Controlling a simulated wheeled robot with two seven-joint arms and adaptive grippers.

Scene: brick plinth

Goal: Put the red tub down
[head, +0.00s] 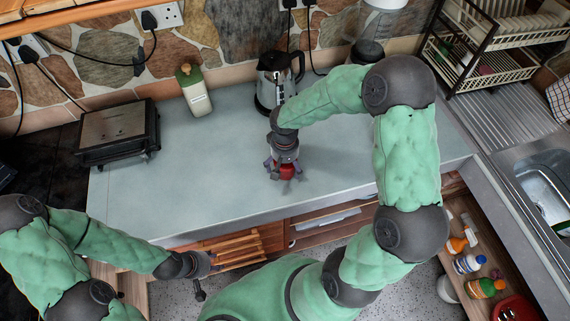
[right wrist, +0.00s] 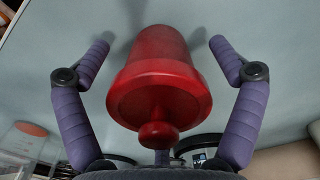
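The red tub (head: 287,171) is on the grey-blue worktop (head: 225,190), near its front middle. In the right wrist view the tub (right wrist: 158,75) shows its lid and round knob towards the camera, and its far end appears to meet the worktop. My right gripper (head: 283,166) is above and around it. In the right wrist view its purple fingers (right wrist: 160,52) are spread on either side of the tub, with a visible gap at each side. My left gripper (head: 205,275) is low, in front of the worktop, away from the tub; its fingers are too unclear to judge.
A kettle (head: 279,80) and a green-and-cream bottle (head: 194,90) stand at the back. A toaster-like appliance (head: 118,131) is at the left. A dish rack (head: 490,45) and sink (head: 545,185) are at the right. An open drawer (head: 470,260) holds bottles. The worktop left of the tub is clear.

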